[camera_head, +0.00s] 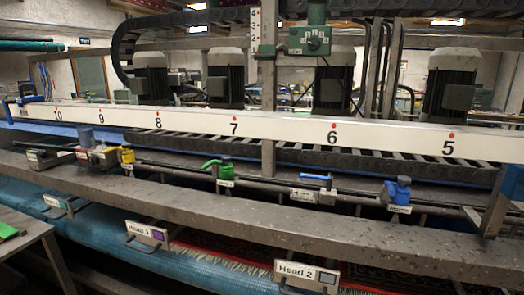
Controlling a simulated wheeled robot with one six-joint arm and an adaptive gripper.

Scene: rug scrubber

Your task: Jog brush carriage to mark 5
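A long white scale beam (285,128) crosses the view, with red dots and numbers falling from 10 at the left to 5 at the right. Mark 5 (449,145) is near the right end. Large dark motors (336,80) stand behind the beam, apparently on the brush machinery. Which part is the brush carriage, and its pointer, I cannot make out. A green box with a dark knob (314,42) sits above the beam beside an upright post. Below the beam, a rail carries a blue lever (316,177) by an arrow label and a blue valve-like control (397,191). My gripper is not visible.
A green-handled control (219,168) and a yellow one (127,157) sit farther left on the rail. A grey beam (270,219) runs in front. Head 3 (147,232) and Head 2 (305,276) panels hang below it, above a rug (225,255).

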